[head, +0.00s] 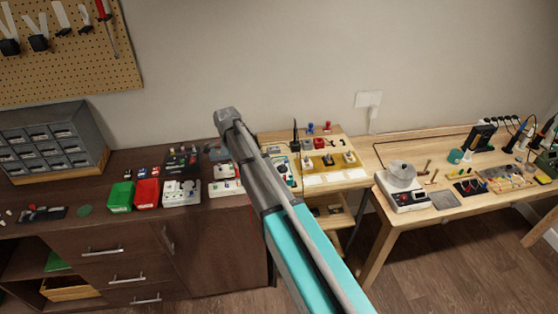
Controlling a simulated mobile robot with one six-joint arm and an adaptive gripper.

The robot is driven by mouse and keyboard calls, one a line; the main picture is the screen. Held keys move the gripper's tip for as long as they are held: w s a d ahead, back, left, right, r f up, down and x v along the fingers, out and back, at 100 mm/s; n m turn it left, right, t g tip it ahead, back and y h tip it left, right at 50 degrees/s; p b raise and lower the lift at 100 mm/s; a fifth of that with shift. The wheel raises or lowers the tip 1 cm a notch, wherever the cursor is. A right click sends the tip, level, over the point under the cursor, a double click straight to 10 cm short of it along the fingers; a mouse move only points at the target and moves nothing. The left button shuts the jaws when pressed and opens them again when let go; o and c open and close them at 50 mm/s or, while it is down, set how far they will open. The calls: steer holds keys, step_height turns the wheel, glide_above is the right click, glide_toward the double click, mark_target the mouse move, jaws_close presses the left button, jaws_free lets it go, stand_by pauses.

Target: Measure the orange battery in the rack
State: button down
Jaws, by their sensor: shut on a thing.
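I cannot pick out the orange battery; things on the benches are too small to tell. A yellow holder (322,163) with several upright dark and pale pieces stands on the light wooden bench in the middle, but I cannot tell whether it is the rack. A small device with a teal edge (284,167) lies left of it, partly behind my arm; I cannot tell whether it is a meter. My grey and teal arm crosses the middle of the head view from the lower right. My gripper does not show, so its jaws and anything in them are hidden.
A dark cabinet on the left bears green (121,196) and red (147,193) bins, a white device (181,193) and a grey drawer unit (45,140). The right table holds a white device with a round top (402,188) and several tools. Floor shows between the benches.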

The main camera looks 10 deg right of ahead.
stand_by(0.4)
steer(key=shift+r+p, duration=3.05)
